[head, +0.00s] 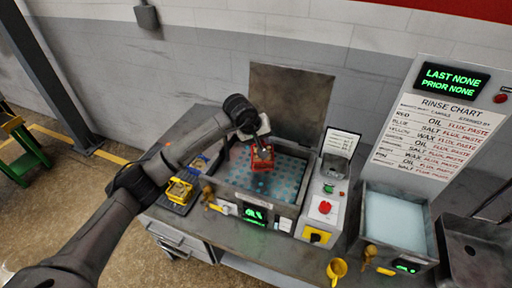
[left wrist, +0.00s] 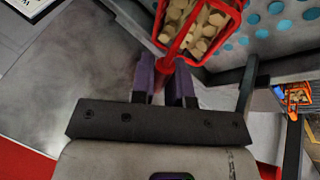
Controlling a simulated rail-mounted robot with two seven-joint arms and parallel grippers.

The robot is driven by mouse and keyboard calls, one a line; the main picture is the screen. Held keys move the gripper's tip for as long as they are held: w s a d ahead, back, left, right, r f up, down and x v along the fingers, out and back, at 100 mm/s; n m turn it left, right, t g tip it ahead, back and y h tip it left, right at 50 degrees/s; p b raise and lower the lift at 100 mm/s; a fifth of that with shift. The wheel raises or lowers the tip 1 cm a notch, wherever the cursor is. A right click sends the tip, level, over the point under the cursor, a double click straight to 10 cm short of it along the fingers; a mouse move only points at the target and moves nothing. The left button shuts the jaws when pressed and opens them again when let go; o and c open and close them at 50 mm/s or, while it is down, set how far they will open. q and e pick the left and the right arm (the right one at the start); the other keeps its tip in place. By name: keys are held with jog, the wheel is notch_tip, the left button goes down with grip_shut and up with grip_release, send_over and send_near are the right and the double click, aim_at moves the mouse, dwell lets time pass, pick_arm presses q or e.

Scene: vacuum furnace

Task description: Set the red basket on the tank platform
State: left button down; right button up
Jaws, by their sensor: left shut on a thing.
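The red basket (head: 262,158) hangs over the open tank (head: 232,192), above its perforated platform (head: 287,178) with light blue spots. My left gripper (head: 261,146) comes from above and is shut on the basket's handle. In the left wrist view, the red basket (left wrist: 207,48) holds several pale tan pieces, and its red handle runs to the purple fingertips of the left gripper (left wrist: 167,66). Part of the spotted platform (left wrist: 262,20) shows behind it. I cannot tell whether the basket's bottom touches the platform. My right gripper is not in view.
A yellow basket (head: 179,191) stands on a dark tray left of the tank, with a blue item (head: 200,163) behind it. The raised lid (head: 290,98) is at the tank's back. A control box (head: 322,208) and a second bath (head: 395,222) are on the right.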

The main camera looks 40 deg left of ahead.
aim_at(257, 149)
pick_arm(q)
jog(key=shift+a+f, duration=0.35)
jog(key=shift+a, duration=0.35)
jog(key=shift+a+f, duration=0.35)
jog(key=shift+a, duration=0.35)
jog(key=shift+f+p, duration=0.5)
jog(key=shift+f, duration=1.5)
jog(key=shift+f, duration=0.2)
jog(key=c, duration=1.1)
grip_release()
